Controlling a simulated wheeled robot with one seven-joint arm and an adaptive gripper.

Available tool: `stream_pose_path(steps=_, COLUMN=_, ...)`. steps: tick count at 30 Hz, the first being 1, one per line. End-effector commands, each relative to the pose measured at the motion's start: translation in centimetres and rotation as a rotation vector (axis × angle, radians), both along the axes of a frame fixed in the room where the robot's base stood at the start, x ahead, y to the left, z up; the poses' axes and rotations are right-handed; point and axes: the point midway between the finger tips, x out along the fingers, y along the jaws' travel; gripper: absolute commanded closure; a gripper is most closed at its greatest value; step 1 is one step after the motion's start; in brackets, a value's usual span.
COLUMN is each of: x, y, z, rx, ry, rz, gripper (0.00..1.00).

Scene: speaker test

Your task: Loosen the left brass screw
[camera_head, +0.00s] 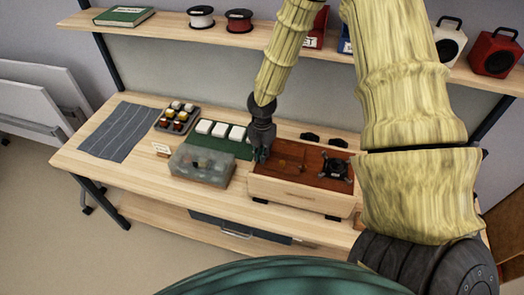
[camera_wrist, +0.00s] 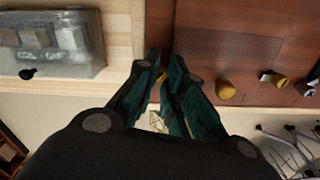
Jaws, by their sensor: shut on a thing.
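My gripper (camera_head: 261,156) is at the left side of the reddish-brown panel of a wooden box (camera_head: 295,197). In the wrist view my gripper's dark green fingers (camera_wrist: 160,72) are close together, with a bit of brass (camera_wrist: 162,77) showing between them. This looks like the left brass screw, mostly hidden by the fingers. Another brass knob-like screw (camera_wrist: 225,90) stands on the panel (camera_wrist: 245,45) to the right, apart from my fingers. Further right are a brass-coloured piece (camera_wrist: 279,80) and a dark-topped one (camera_wrist: 305,88).
A clear lidded box (camera_head: 202,167) stands just left of the wooden box. A black part (camera_head: 333,169) sits on the panel's right side. White blocks (camera_head: 220,130) on a green mat, a tray of small pieces (camera_head: 177,117) and a grey striped mat (camera_head: 122,132) lie further left. A shelf (camera_head: 180,27) runs behind.

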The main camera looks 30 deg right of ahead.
Motion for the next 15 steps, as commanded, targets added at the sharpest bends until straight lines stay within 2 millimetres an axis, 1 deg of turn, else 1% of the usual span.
stream_pose_path(steps=9, x=0.18, y=-0.07, z=0.11, rx=0.0, ry=-0.004, rz=0.293, gripper=1.0)
stream_pose_path(steps=15, x=0.18, y=-0.1, z=0.1, rx=-0.001, ry=-0.004, rz=0.447, gripper=1.0)
